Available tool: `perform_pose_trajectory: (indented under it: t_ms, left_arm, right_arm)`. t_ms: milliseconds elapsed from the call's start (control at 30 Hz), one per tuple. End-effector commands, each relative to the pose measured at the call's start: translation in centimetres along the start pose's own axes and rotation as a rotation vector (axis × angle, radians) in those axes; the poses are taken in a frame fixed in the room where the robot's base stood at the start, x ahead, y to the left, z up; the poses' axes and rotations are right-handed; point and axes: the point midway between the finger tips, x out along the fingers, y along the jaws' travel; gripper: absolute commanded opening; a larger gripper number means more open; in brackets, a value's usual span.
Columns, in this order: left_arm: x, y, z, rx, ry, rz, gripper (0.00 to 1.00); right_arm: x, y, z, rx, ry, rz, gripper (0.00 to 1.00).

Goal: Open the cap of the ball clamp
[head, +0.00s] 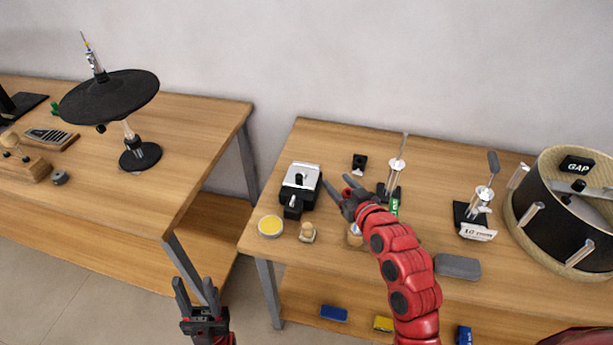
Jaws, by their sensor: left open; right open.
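I cannot tell for sure which object is the ball clamp. A black and silver block-like device (301,181) with a dark knob on top sits near the left side of the right table. My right gripper (339,182) is open and empty just right of this device, with a small gap between them in the picture. My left gripper (194,287) is open and empty, low in front of the gap between the tables, with its fingers pointing up. My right arm hides part of the table and some small objects behind it.
The right table (440,165) also bears a yellow-topped round tin (271,226), a small wooden knob (307,232), upright metal lever devices (478,203), a grey case (457,266) and a large drum (545,220). A black cymbal stand (110,97) is on the left table.

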Motion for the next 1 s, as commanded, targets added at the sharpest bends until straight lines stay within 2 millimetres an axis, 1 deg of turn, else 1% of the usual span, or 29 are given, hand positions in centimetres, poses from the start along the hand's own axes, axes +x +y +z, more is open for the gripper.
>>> perform_pose_trajectory:
  t_ms: [33, 133, 267, 367, 467, 800, 1000]
  left_arm:
    - [-0.1, 0.0, 0.0, 0.0, 0.0, 0.0, 0.45]
    - [-0.1, 0.0, 0.0, 0.0, 0.0, 0.0, 0.45]
    - [0.0, 0.0, 0.0, 0.0, 0.0, 0.0, 0.45]
    - [0.2, 0.0, 0.0, 0.0, 0.0, 0.0, 0.45]
    - [0.7, 0.0, -0.1, 0.0, 0.0, 0.0, 0.45]
    - [2.4, -0.1, -0.4, 0.0, 0.0, 0.0, 0.45]
    - [3.2, -0.2, -0.5, 0.0, 0.0, 0.0, 0.45]
  right_arm:
    - [-0.1, -0.9, 0.3, -0.02, -0.045, -0.034, 0.59]
    - [-0.4, -2.4, 1.6, -0.05, -0.128, -0.09, 0.59]
    - [-0.6, -3.2, 2.3, -0.068, -0.177, -0.121, 0.59]
    - [0.0, -3.4, 2.4, -0.069, -0.182, -0.126, 0.59]
    - [1.2, -3.6, 2.5, -0.069, -0.18, -0.126, 0.59]
    - [6.9, -4.2, 3.4, -0.068, -0.177, -0.124, 0.59]
    - [9.9, -4.5, 4.2, -0.066, -0.181, -0.123, 0.59]
